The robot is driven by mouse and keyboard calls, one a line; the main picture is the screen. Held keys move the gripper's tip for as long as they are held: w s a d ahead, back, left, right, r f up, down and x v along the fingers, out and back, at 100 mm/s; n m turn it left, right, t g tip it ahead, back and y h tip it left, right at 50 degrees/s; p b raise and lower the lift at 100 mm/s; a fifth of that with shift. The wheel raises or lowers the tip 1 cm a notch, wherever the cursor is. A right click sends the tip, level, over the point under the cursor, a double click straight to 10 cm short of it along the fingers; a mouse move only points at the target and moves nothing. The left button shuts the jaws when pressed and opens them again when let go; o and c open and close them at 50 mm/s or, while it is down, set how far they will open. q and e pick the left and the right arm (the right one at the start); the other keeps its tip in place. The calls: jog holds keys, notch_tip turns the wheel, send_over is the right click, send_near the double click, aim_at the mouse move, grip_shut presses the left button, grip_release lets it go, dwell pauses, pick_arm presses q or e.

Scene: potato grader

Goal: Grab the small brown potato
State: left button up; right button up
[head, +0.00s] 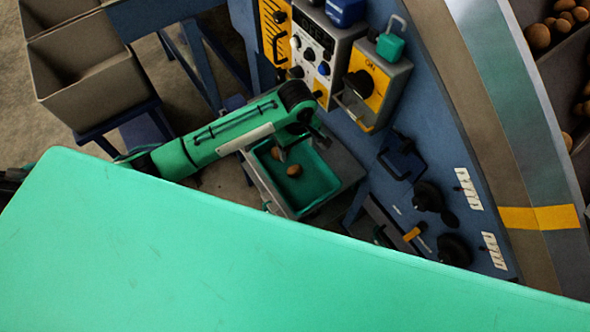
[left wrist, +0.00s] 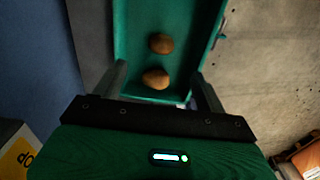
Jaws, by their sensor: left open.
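Two brown potatoes lie apart in a green tray (head: 262,182). One potato (head: 294,170) shows clearly in the head view; the other (head: 276,153) is partly hidden by the gripper. In the left wrist view one potato (left wrist: 156,78) is nearer the gripper and the other (left wrist: 161,43) is farther into the tray (left wrist: 133,20). They look close in size, the farther one slightly smaller. My left gripper (head: 298,146) is above the tray, open and empty. In the left wrist view its fingers (left wrist: 159,72) stand left and right of the nearer potato. My right gripper is not in view.
A control panel (head: 313,45) and a yellow-faced switch box (head: 368,90) stand just behind the tray. Grey bins (head: 95,85) are at the upper left. More potatoes (head: 565,14) lie on the machine at the upper right. Blue frame parts surround the tray.

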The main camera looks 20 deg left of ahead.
pick_arm(q)
send_over(295, 168)
jog(key=f, duration=0.8)
jog(key=shift+s+d+f, duration=0.1)
jog(key=shift+d+f, duration=0.05)
jog(key=shift+d, duration=0.1)
jog(key=shift+a+f, duration=0.15)
jog(key=shift+f, duration=1.2)
jog(key=shift+a+f, duration=0.1)
jog(key=shift+f, duration=1.25)
jog(key=shift+c, duration=0.2)
jog(key=c, duration=1)
